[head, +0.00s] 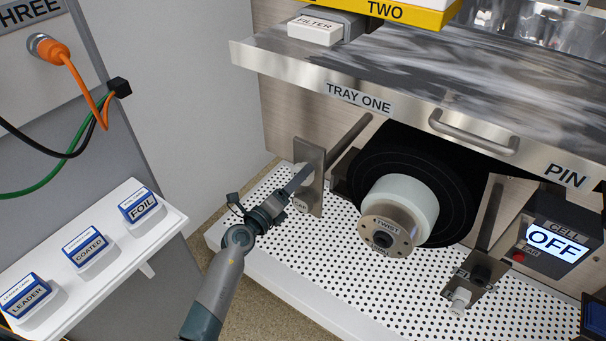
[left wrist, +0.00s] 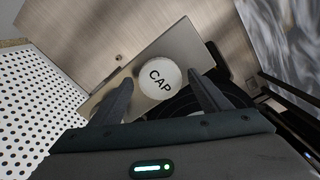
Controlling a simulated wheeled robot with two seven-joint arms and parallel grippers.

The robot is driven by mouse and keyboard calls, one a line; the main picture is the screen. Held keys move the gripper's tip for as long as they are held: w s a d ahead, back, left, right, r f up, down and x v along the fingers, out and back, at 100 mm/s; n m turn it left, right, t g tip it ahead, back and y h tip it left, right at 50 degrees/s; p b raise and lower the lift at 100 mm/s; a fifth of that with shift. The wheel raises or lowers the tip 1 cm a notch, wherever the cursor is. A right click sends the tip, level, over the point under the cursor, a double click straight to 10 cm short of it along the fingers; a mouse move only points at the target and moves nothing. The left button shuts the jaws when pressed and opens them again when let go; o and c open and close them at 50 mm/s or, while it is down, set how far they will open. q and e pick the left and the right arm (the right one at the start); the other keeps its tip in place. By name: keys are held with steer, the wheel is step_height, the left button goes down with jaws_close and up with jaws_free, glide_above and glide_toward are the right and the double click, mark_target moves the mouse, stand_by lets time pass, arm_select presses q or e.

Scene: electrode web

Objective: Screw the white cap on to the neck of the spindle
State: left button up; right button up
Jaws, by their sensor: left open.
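The white cap (left wrist: 159,78), marked CAP, sits against a flat metal plate in the left wrist view. The plate (head: 311,154) stands upright left of the spindle in the head view, where my gripper mostly hides the cap. My left gripper (left wrist: 160,86) is open, its two fingers on either side of the cap in the wrist picture. I cannot tell whether they touch it. The spindle carries a black roll and a white core (head: 410,197). Its round metal end face (head: 394,226) is marked TWIST and has a dark centre (head: 382,240). My right gripper is not in view.
A tray marked TRAY ONE (head: 400,75) overhangs the spindle. A second plate with a white fitting (head: 460,299) stands right of it. A display (head: 556,243) reads OFF. A white shelf (head: 160,222) holds blue-and-white boxes at left. The perforated deck (head: 330,290) is clear in front.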

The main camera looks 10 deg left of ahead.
arm_select(q)
steer(key=c, duration=1.2)
steer(key=shift+o, duration=0.2)
steer(key=shift+s+a+p, duration=0.25)
steer(key=shift+s+p, duration=0.1)
steer(key=shift+s, duration=0.35)
steer(key=shift+v, duration=0.95)
